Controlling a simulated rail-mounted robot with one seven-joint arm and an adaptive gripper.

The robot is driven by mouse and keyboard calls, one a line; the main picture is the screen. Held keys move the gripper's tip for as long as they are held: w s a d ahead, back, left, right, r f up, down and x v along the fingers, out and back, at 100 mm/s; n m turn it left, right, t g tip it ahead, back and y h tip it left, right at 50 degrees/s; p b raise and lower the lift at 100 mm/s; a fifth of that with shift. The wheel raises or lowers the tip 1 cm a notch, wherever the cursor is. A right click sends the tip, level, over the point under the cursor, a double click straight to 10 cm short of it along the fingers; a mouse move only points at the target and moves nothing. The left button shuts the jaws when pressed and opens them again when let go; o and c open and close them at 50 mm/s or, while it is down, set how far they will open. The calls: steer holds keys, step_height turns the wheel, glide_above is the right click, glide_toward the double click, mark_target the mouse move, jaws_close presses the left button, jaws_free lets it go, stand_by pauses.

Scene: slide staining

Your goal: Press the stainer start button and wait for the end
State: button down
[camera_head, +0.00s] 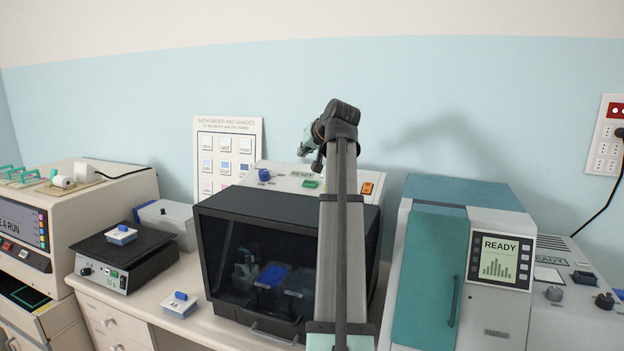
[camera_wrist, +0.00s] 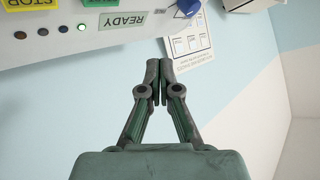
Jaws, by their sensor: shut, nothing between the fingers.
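The stainer (camera_head: 290,204) is a dark-windowed box with a pale control panel on top, in the middle of the head view. The panel carries a READY display (camera_head: 302,174), a green start button (camera_head: 310,184) and an orange button (camera_head: 367,188). My gripper (camera_wrist: 158,66) is shut and empty, apart from the panel. In the head view my arm partly hides the stainer, and the fingers are hard to make out.
A blue knob (camera_head: 264,176) sits on the panel's left. A bath-order poster (camera_head: 228,150) stands behind. A teal-doored machine (camera_head: 430,270) showing READY stands right. A hotplate-like device (camera_head: 125,258) and a small white box with a blue handle (camera_head: 180,305) are left.

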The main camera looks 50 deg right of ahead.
mark_target(310, 184)
steer(key=shift+s+d+r, duration=0.1)
steer(key=shift+s+d, duration=0.05)
steer(key=shift+d, duration=0.05)
stand_by(0.3)
steer(key=shift+w+d+f+b, duration=0.15)
steer(key=shift+d+f+b, duration=0.45)
steer(key=shift+f, duration=0.75)
steer(key=shift+w+d+f+b, duration=0.1)
steer(key=shift+d+f+b, duration=0.5)
steer(key=shift+f, duration=0.8)
steer(key=shift+w+d+f+b, duration=0.15)
steer(key=shift+d+f+b, duration=0.25)
steer(key=shift+f+b, duration=0.7)
steer(key=shift+f, duration=0.4)
steer(key=shift+d+f, duration=0.15)
steer(key=shift+f, duration=0.15)
